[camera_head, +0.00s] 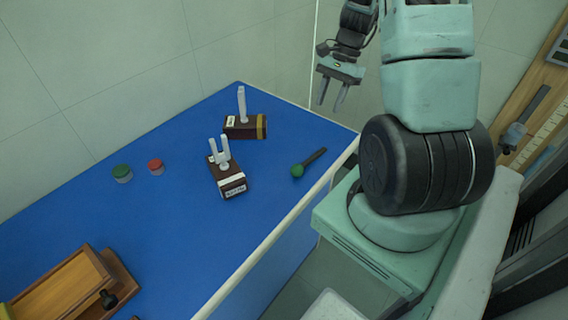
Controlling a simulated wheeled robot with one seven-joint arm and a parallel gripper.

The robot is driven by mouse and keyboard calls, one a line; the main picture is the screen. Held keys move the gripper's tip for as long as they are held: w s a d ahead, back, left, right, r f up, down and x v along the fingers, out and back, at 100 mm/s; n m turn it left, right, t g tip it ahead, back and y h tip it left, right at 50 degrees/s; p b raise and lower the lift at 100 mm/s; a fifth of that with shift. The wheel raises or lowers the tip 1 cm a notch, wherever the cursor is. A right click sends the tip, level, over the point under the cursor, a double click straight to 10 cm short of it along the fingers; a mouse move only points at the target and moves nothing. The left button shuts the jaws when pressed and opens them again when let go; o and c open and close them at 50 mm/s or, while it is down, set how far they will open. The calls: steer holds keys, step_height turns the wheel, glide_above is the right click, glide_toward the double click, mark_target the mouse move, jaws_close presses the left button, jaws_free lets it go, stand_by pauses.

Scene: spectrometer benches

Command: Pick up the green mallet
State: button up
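The green mallet (298,171) lies on the blue bench top near its right edge. Its green head is at the lower left and its dark handle points up and right. My gripper (331,104) hangs above and beyond the mallet, near the bench's far right corner, pointing down. Its two fingers are apart with nothing between them. It does not touch the mallet.
A brown block with two white prongs (233,183) stands left of the mallet; another brown block with one white prong (246,132) is farther back. Green-lidded (122,174) and red-lidded (155,167) jars sit left. A wooden box (65,290) is at lower left. The blue bench (190,235) is otherwise mostly clear.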

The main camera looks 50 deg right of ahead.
steer(key=p, duration=0.2)
glide_above(310, 159)
steer(key=d, duration=0.3)
step_height(310, 159, down, 11)
steer(key=shift+w+a+f, duration=0.1)
steer(key=shift+p+x, duration=1.25)
steer(key=shift+x, duration=1.1)
steer(key=shift+a+f, duration=0.15)
steer(key=shift+a, duration=0.1)
steer(key=shift+f, duration=0.2)
jaws_close()
